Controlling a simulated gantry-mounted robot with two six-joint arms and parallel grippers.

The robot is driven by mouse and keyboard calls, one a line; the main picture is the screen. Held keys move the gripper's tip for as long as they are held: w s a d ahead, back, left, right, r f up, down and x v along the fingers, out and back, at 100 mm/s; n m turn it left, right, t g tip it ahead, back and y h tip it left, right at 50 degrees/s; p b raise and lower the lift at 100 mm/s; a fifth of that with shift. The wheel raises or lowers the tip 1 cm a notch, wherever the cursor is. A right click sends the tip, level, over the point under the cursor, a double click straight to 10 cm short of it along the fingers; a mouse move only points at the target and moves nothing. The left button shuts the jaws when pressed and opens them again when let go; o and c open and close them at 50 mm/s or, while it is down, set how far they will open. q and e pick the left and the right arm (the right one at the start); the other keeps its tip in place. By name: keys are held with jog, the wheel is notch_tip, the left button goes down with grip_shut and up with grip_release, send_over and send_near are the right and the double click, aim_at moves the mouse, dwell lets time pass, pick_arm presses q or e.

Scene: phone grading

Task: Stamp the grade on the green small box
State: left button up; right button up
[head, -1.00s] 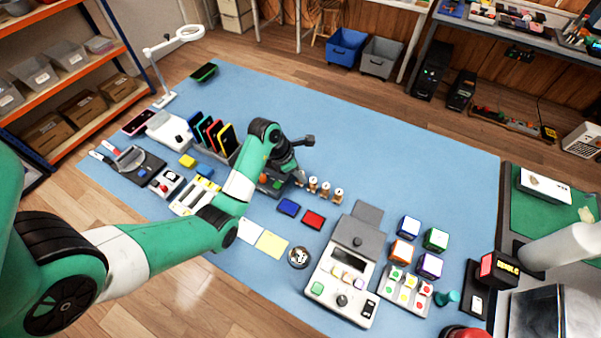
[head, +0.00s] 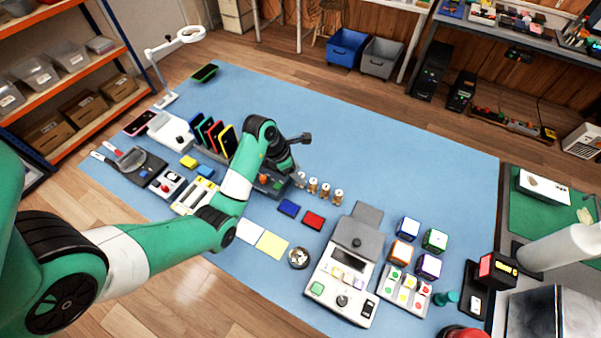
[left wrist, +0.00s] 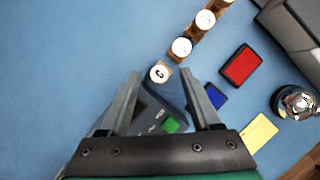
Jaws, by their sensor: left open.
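The green small box (head: 435,239) stands upright in a cluster with blue, orange and purple boxes on the right of the blue mat (head: 400,160). Several wooden stamps with white tops (head: 325,189) stand in a row at the middle of the mat. My left gripper (left wrist: 162,76) is open, pointing down at the near end of that row. The stamp marked C (left wrist: 159,73) shows between its fingertips; I cannot tell how deep it sits between them. A blue ink pad (head: 288,207) and a red ink pad (head: 313,220) lie beside the row. My right gripper is out of view.
A grey device with buttons (head: 345,275) stands between the pads and the boxes. A tray with coloured buttons (head: 405,291) lies in front of the boxes. The mat behind the stamps is clear.

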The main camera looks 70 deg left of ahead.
pick_arm(q)
jog(key=p+v, duration=0.4)
jog(key=v, duration=0.5)
jog(key=shift+p, duration=0.3)
jog(key=shift+w, duration=0.1)
